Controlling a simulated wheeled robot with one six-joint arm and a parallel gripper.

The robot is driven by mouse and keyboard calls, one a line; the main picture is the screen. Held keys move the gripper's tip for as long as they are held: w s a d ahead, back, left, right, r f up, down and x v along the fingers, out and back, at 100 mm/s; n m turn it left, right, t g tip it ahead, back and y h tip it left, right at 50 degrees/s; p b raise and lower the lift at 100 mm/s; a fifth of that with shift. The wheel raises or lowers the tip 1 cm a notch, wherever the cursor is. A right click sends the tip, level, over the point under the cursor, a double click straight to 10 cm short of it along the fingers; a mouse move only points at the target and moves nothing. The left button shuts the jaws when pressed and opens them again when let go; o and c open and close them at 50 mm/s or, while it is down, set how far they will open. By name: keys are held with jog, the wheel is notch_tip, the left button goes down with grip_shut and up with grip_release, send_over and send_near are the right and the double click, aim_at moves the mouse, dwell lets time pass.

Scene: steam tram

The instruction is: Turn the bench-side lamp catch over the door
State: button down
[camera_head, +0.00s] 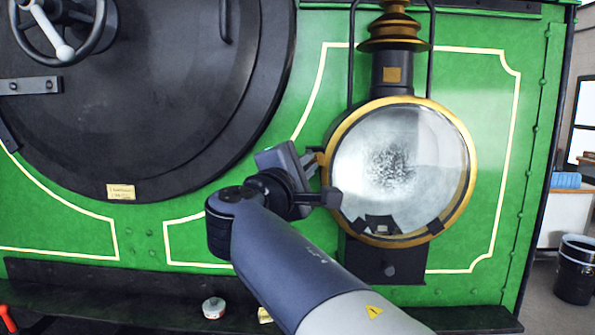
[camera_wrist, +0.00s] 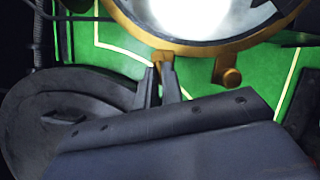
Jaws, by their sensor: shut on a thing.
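The round lamp (camera_head: 400,165) has a brass-rimmed glass door and is mounted on the green front plate. The brass catch (camera_head: 319,157) sits at the left edge of its rim, partly hidden by my gripper. In the wrist view, the catch (camera_wrist: 163,57) is a small brass piece against the rim (camera_wrist: 200,48). My gripper (camera_head: 310,165) reaches the lamp's left side. In the wrist view, its two narrow fingers (camera_wrist: 160,75) close on the catch from below. A separate brass knob (camera_wrist: 228,76) projects from beside the rim, apart from the fingers.
A large black round door (camera_head: 150,90) with a handwheel (camera_head: 60,35) lies to the left. A dark ledge (camera_head: 130,300) runs below, with a small tin (camera_head: 213,308) on it. A black bin (camera_head: 575,270) stands at far right.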

jog(key=shift+r+m+g, duration=0.15)
jog(key=shift+m+g, duration=0.2)
jog(key=shift+m, duration=0.7)
jog(key=shift+r+m+g, duration=0.15)
jog(key=shift+m+g, duration=0.2)
jog(key=shift+m, duration=0.7)
jog(key=c, duration=1.6)
grip_release()
jog(key=shift+f, duration=0.15)
jog(key=shift+o, duration=0.2)
jog(key=b+v, duration=0.1)
jog(key=v, duration=0.9)
jog(key=shift+s+a+b, duration=0.25)
jog(key=shift+s+b, duration=0.05)
jog(key=shift+b, duration=0.05)
jog(key=p+x, duration=0.1)
jog(key=x, duration=0.9)
jog(key=shift+w+d, duration=0.2)
jog(key=shift+w, duration=0.15)
